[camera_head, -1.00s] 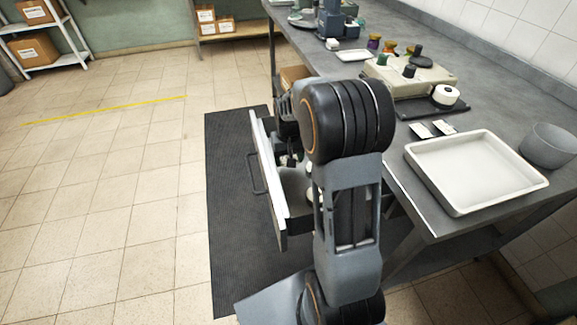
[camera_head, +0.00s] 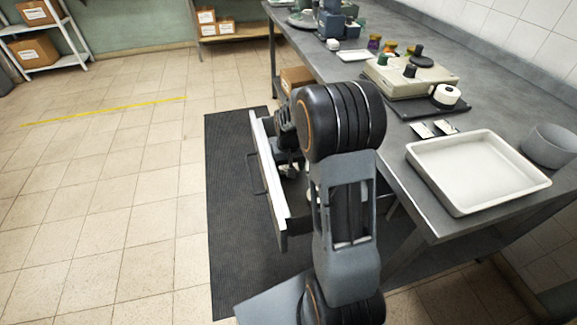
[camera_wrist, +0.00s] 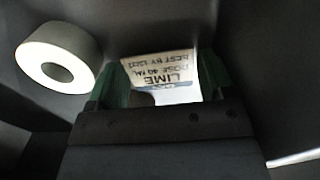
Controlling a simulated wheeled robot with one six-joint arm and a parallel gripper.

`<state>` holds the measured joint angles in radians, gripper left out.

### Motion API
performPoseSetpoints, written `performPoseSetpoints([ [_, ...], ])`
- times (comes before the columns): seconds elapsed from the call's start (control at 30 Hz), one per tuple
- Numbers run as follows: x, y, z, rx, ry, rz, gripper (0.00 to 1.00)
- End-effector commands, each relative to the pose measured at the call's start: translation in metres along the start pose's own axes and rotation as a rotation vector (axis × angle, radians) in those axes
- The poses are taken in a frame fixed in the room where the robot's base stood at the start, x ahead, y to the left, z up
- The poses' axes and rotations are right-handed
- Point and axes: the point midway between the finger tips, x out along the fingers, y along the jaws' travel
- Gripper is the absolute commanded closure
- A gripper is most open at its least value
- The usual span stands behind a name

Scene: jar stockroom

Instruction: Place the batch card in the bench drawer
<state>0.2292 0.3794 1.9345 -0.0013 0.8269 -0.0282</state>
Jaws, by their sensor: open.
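The bench drawer (camera_head: 267,172) stands pulled out from under the bench, and my arm reaches down into it. In the wrist view, the batch card (camera_wrist: 158,66) is pale, with dark print reading "LIME" upside down and a blue band at its near edge. It appears to be inside the dark drawer (camera_wrist: 262,62). My gripper (camera_wrist: 161,84) is open, its green-padded fingers on either side of the card. I cannot tell whether either finger touches it. My gripper's body hides the card's near part. In the head view, the arm hides most of the drawer's inside.
A white roll (camera_wrist: 58,54) lies in the drawer left of my gripper. On the bench (camera_head: 432,222) are a white tray (camera_head: 478,208), a grey bowl (camera_head: 549,147), small cards (camera_head: 433,128) and a beige device (camera_head: 412,77). The floor left of the black mat (camera_head: 228,220) is clear.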

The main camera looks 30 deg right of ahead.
Motion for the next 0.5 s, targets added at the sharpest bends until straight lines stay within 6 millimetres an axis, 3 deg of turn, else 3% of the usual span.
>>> performPoseSetpoints([
  [0.17, -0.013, 0.0, -0.001, 0.0, 0.004, 0.0, 0.24],
  [0.5, -0.077, 0.0, -0.001, 0.0, 0.004, 0.0, 0.24],
])
